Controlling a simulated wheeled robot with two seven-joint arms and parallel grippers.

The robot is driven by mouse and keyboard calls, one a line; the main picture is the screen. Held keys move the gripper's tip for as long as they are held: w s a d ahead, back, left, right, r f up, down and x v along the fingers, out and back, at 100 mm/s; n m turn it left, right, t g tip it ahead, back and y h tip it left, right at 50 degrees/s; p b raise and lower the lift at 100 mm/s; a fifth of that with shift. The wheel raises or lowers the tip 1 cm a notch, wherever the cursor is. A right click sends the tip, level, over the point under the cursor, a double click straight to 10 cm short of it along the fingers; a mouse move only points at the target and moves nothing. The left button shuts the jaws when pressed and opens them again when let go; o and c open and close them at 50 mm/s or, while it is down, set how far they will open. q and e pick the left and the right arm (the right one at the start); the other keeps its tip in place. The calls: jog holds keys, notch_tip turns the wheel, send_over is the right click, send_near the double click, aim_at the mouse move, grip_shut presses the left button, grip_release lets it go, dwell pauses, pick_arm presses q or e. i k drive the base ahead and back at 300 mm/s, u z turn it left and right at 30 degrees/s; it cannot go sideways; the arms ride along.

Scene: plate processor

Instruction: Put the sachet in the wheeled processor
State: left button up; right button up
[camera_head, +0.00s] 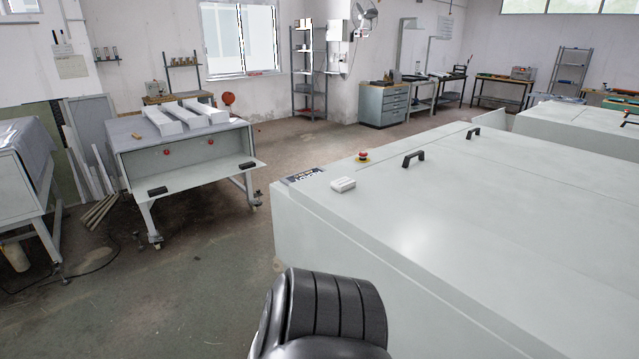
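A small white packet, which looks like the sachet (343,184), lies on top of the large white machine near its left corner. The wheeled processor (190,176) stands on legs with casters in the left middle of the view. Its front flap is folded down, showing a pale inside with two red knobs. Long pale bars lie on its top. Neither gripper is in view; only a dark rounded part of my arm shows at the bottom centre, in front of the machine's near side.
The large white machine (450,240) fills the right side, with black handles and a red button (363,156) on top. Another table-like unit (22,165) stands at the far left. The floor (190,270) between the units is open. Workbenches and a drawer cabinet (384,104) line the back.

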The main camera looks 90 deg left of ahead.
aim_at(197, 168)
jog(key=u, duration=1.75)
